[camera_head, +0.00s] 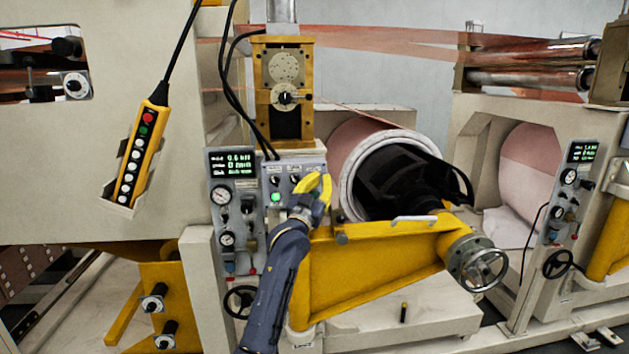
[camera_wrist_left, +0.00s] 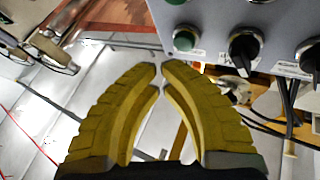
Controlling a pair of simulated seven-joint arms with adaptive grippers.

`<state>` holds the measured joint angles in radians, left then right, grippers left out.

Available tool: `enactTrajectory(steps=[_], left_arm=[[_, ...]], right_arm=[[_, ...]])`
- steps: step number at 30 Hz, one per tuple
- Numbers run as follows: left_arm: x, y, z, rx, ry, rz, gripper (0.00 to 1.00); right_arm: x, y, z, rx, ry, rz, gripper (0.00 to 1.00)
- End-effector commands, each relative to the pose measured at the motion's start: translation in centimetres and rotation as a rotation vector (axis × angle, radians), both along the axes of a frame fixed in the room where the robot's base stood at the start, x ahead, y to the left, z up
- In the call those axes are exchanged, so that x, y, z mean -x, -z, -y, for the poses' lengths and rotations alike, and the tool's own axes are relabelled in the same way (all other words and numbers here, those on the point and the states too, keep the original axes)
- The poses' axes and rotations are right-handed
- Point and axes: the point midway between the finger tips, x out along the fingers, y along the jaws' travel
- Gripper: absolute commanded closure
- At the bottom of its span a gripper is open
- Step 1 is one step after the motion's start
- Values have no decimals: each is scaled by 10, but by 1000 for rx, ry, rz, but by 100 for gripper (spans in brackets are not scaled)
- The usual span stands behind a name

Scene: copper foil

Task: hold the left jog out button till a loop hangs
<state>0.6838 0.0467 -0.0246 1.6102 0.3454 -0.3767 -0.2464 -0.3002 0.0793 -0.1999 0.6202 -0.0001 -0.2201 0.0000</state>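A grey control box (camera_head: 268,170) with black knobs and a lit green button (camera_head: 275,197) stands below the yellow roller block. My left gripper (camera_head: 322,186) is in front of the box's right side. In the left wrist view its yellow fingers (camera_wrist_left: 160,70) come together at the tips, with nothing seen between them. A green button (camera_wrist_left: 185,39) and black knobs (camera_wrist_left: 243,50) on the grey panel lie just beyond the tips; contact is not visible. I cannot read which button is left jog out. Copper foil (camera_head: 390,40) runs taut across the top; no hanging loop shows. My right gripper is out of view.
A yellow pendant (camera_head: 136,150) with several buttons sits at the left. A gauge panel (camera_head: 233,215) is beside the box. The foil roll (camera_head: 362,140), yellow swing arm (camera_head: 370,265) and handwheel (camera_head: 485,270) fill the space to the right.

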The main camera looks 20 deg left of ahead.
Motion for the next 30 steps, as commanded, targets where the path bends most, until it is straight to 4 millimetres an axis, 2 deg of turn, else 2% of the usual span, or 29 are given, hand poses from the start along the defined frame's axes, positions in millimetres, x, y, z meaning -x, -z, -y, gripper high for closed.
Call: enactTrajectory(steps=[16,17,18,30], left_arm=[[-7,-1,-4,0,-1,1,100],[-7,-1,-4,0,-1,1,96],[-7,-1,-4,0,-1,1,100],[-6,0,-3,0,-1,1,100]], right_arm=[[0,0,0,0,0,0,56],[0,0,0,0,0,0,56],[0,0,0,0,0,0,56],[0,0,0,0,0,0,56]])
